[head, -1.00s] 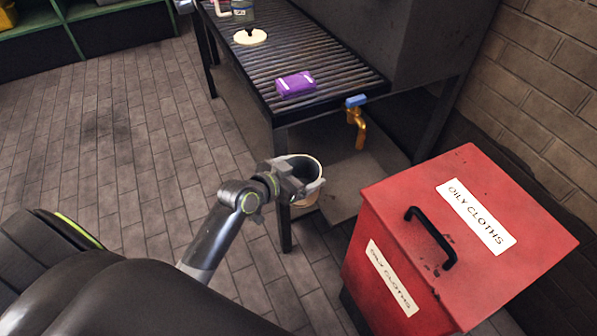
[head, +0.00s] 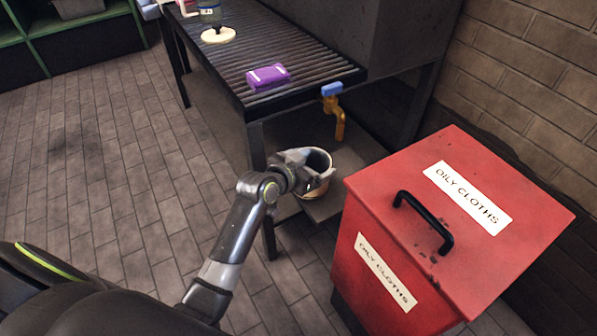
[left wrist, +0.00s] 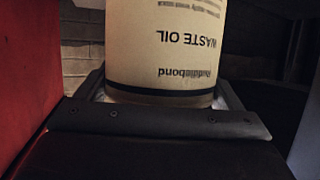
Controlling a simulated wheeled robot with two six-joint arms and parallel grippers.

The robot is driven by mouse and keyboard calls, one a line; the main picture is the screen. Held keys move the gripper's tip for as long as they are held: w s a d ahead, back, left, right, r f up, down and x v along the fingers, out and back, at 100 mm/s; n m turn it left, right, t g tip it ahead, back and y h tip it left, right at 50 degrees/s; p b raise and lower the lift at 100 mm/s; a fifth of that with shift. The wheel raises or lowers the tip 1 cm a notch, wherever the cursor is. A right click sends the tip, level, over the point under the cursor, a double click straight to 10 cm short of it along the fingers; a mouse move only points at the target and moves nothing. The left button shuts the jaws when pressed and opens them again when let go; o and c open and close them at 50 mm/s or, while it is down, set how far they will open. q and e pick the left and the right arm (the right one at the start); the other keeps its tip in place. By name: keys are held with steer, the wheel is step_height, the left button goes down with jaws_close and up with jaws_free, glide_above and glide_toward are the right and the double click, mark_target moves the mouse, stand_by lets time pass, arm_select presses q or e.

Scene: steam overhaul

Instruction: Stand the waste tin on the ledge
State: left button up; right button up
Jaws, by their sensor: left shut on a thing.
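The waste tin (head: 317,189) is an open, cream-coloured tin with a dark inside. My left gripper (head: 307,166) is shut on it, and its mouth faces up in the head view. In the left wrist view the tin (left wrist: 165,45) fills the upper middle, with its "WASTE OIL" label upside down. The ledge (head: 352,163) is the low grey shelf under the slatted bench, below the brass tap. The tin overlaps the ledge in the head view; I cannot tell whether its base touches it. My right gripper is not in view.
A red "OILY CLOTHS" bin (head: 375,205) stands close on the right. A brass tap (head: 336,115) with a blue handle hangs above the ledge. A bench leg (head: 269,238) stands beside the tin.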

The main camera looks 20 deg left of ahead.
mark_target(328, 162)
arm_select(q)
steer(key=shift+w+d+f, duration=0.2)
steer(key=shift+w+d, duration=0.9)
steer(key=shift+w, duration=0.25)
steer(key=shift+w+d+f, duration=0.2)
steer(key=shift+w+d, duration=0.85)
steer(key=shift+w, duration=0.3)
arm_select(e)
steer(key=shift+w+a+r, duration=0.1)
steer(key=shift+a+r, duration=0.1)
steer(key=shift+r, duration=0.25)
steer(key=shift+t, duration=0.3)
arm_select(q)
steer(key=shift+f+b, duration=0.45)
steer(key=shift+f, duration=0.2)
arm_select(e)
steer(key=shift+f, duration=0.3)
arm_select(q)
steer(key=o, duration=1.2)
